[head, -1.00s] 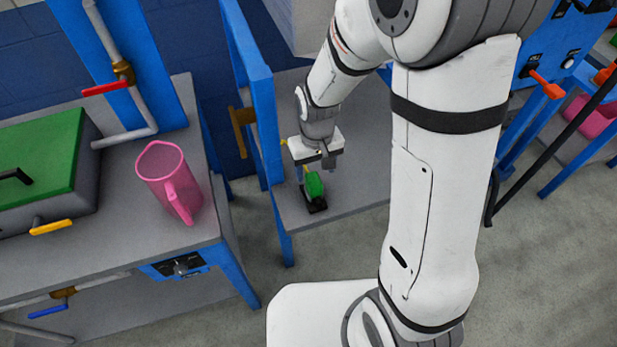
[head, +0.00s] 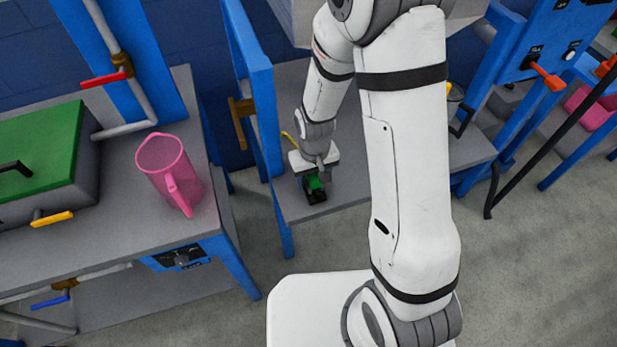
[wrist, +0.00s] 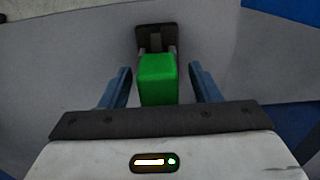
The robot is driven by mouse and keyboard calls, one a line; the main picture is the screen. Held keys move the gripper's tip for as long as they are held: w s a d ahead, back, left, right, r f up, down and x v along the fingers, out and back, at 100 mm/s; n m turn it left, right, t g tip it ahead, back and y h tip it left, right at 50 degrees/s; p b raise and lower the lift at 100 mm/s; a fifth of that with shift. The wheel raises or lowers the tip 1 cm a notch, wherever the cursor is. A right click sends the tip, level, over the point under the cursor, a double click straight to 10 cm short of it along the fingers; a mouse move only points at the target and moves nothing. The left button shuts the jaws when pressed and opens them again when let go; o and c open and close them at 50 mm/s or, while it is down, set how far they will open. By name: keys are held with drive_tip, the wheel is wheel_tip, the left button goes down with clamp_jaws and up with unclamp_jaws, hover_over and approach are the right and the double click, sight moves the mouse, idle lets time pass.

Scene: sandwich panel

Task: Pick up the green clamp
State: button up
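The green clamp (head: 314,184) stands on the grey table (head: 349,187) near its front left edge, on a small black base. In the wrist view its green block (wrist: 157,79) lies between the two blue fingers of my gripper (wrist: 161,88), with a gap on each side. The black base (wrist: 155,38) shows beyond the block. My gripper (head: 315,176) is open and sits low over the clamp in the head view. Its fingertips are partly hidden there.
A blue post (head: 265,110) rises just left of the clamp. A pink pitcher (head: 170,172) stands on the left table beside a green-lidded box (head: 40,145). Another blue frame with an orange lever (head: 547,77) is at the right. Grey table surface right of the clamp is clear.

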drive_tip(key=c, duration=1)
wheel_tip(320, 180, up, 10)
drive_tip(key=shift+r, duration=0.1)
